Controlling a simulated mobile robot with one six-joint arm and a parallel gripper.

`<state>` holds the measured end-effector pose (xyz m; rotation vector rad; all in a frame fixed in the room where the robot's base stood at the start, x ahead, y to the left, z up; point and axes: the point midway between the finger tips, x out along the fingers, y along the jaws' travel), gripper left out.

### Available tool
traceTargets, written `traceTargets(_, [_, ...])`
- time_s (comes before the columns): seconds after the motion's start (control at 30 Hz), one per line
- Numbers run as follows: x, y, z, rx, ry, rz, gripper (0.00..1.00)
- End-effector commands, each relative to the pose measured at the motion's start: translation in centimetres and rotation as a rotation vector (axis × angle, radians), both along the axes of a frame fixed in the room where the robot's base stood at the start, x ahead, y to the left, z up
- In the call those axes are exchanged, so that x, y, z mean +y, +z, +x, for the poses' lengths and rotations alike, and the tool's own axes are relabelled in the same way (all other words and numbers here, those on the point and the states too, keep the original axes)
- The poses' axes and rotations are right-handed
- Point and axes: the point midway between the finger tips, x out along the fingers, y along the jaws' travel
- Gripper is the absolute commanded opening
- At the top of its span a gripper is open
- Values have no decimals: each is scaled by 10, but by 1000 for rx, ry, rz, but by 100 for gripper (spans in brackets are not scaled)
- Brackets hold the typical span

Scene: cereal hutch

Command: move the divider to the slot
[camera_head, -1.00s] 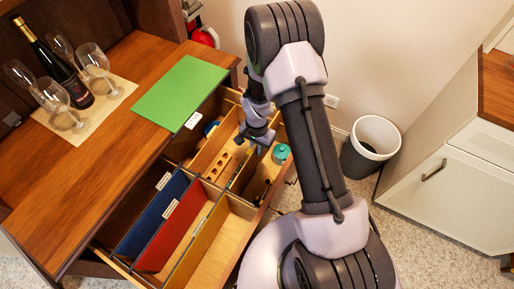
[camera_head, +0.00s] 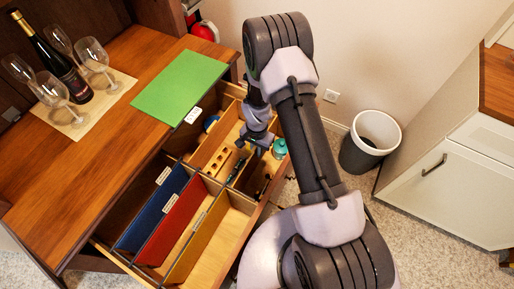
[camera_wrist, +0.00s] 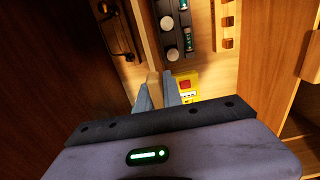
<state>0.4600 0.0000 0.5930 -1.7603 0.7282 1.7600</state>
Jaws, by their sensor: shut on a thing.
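My gripper (camera_head: 261,147) reaches down into the open drawer at its far right part. In the wrist view its two grey fingers (camera_wrist: 158,80) are closed on the end of a thin pale wooden divider (camera_wrist: 148,38). This divider runs between a dark compartment and one with small items. Its lower part is hidden. In the head view, blue (camera_head: 152,212), red (camera_head: 176,222) and yellow (camera_head: 198,238) dividers stand in the near part of the drawer. I cannot tell which gap is the slot.
A green panel (camera_head: 180,85) lies on the wooden top, with a bottle (camera_head: 62,65) and several glasses on a mat further left. A turquoise jar (camera_head: 280,149) and a holed wooden block (camera_head: 219,160) are in the drawer. A bin (camera_head: 366,143) stands right.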

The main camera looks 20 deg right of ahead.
Motion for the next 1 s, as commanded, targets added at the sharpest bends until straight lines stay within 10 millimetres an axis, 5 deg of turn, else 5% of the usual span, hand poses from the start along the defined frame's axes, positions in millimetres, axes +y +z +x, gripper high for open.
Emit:
traceTargets(0.67, [0,-28,0,1,-1,1,0])
traceTargets(0.7, [0,-28,0,1,-1,1,17])
traceTargets(0.8, [0,-28,0,1,-1,1,36])
traceTargets(1.0, [0,-28,0,1,-1,1,36])
